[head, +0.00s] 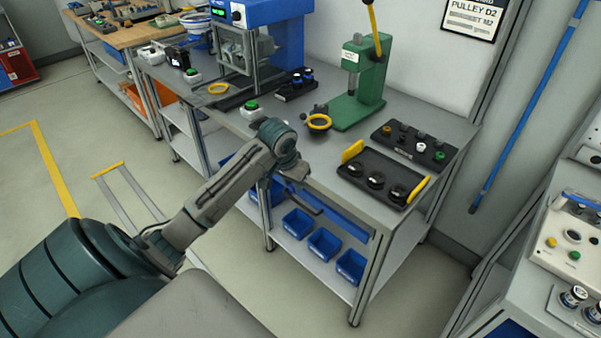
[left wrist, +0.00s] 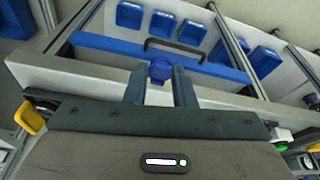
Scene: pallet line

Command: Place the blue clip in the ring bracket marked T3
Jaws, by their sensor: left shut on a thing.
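My left gripper (left wrist: 160,88) is shut on a small blue piece, the blue clip (left wrist: 160,70), which shows between its two fingertips in the left wrist view. In the head view my left gripper (head: 296,172) hangs by the front edge of the workbench, and the clip cannot be made out there. No mark T3 can be read in either view, so I cannot tell which thing is its ring bracket. My right gripper is not in view.
Blue bins (head: 324,243) sit on the shelf below. A control console (head: 575,230) is at right.

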